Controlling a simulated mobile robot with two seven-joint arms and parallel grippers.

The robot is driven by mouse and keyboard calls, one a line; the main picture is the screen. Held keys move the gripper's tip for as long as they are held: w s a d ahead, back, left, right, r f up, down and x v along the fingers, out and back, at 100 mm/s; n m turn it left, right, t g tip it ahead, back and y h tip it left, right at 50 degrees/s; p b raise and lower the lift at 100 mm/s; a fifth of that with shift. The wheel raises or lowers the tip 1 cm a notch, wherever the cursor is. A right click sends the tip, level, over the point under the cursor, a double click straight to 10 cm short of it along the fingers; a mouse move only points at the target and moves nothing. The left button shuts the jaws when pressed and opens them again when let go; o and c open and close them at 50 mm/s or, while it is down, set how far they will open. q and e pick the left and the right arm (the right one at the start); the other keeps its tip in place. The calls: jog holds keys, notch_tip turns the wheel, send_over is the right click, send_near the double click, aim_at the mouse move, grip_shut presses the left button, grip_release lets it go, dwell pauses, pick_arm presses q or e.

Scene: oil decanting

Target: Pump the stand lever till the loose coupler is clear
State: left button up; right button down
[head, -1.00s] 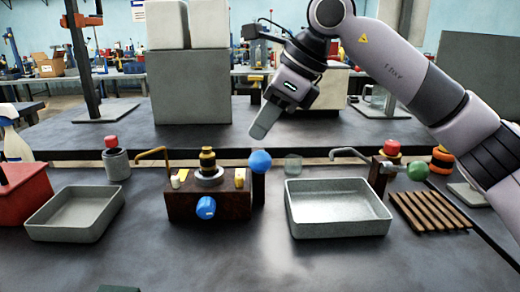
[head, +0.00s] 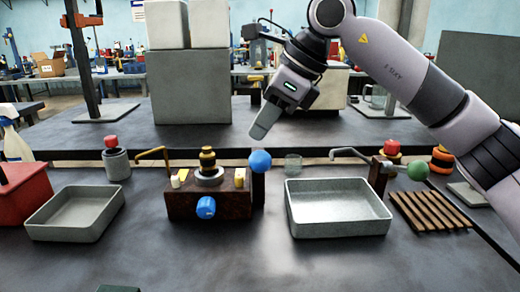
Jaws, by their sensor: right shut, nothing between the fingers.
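A dark brown stand (head: 188,205) sits mid-table with a blue knob (head: 206,207) on its front. A black and brass coupler-like piece (head: 207,158) stands upright in a grey ring (head: 208,177) on top; I cannot tell whether it is loose. A blue ball (head: 260,161) tops a dark upright lever (head: 258,188) at the stand's right end. A second lever with a green ball (head: 418,171) is at the right. My right gripper (head: 264,122) is shut and empty, above and apart from the blue ball. My left gripper is not identifiable.
Two grey trays flank the stand, one left (head: 75,213) and one right (head: 338,210). A wooden slatted rack (head: 430,211) lies at the right. A red container (head: 22,193) is at the left. A small clear glass (head: 293,164) stands behind the right tray. The table's front middle is clear.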

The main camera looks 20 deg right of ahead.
aim_at(264, 152)
jog(key=shift+s+f, duration=0.15)
jog(key=shift+f, duration=0.2)
jog(key=shift+s+f+b, duration=0.1)
jog(key=shift+f+b, duration=0.1)
jog(key=shift+b, duration=0.2)
jog(key=shift+s+a+f+b, duration=0.15)
jog(key=shift+s+f+b, duration=0.05)
jog(key=shift+f+b, duration=0.3)
dwell(0.5)
jog(key=shift+s+f+b, duration=0.25)
jog(key=shift+f+b, duration=0.25)
dwell(0.4)
jog(key=shift+s+a+f+b, duration=0.1)
jog(key=shift+s+f+b, duration=0.1)
jog(key=shift+f+b, duration=0.35)
dwell(0.4)
jog(key=shift+s+a+f+b, duration=0.15)
jog(key=shift+s+f+b, duration=0.2)
jog(key=shift+f+b, duration=0.35)
dwell(0.6)
jog(key=shift+s+f, duration=0.1)
jog(key=shift+f, duration=0.05)
dwell(1.0)
